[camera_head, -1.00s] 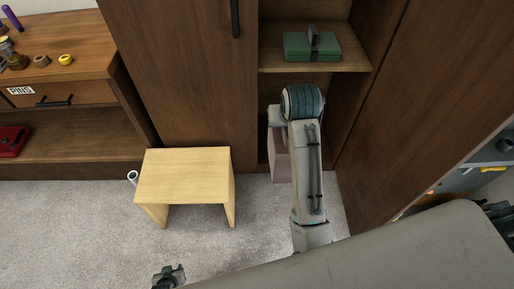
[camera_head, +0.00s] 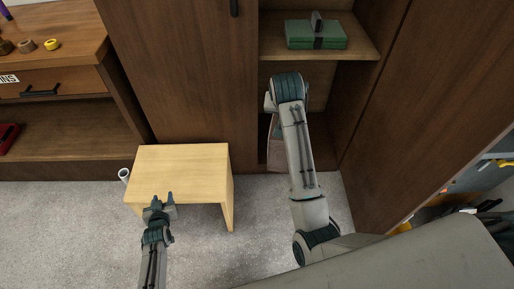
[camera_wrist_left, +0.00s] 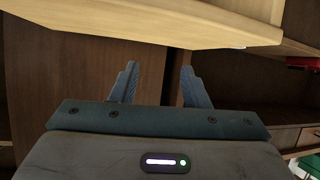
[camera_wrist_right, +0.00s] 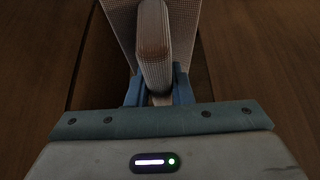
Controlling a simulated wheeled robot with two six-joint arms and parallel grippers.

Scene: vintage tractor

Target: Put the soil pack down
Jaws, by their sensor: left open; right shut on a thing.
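The soil pack (camera_head: 275,150) is a pale pinkish bag, partly hidden behind my right arm in the head view. It hangs in the lower part of the open cabinet, below the shelf. In the right wrist view my right gripper (camera_wrist_right: 159,92) is shut on the top of the soil pack (camera_wrist_right: 153,45), which has a woven look. I cannot tell if the pack's bottom touches anything. My left gripper (camera_head: 162,198) is open and empty at the front edge of the wooden stool (camera_head: 183,165). The left gripper's two fingers (camera_wrist_left: 157,88) show apart in its wrist view.
A green box (camera_head: 314,36) sits on the cabinet shelf (camera_head: 300,55) above my right arm. An open cabinet door (camera_head: 420,120) stands to the right. Drawers with small items stand at the left.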

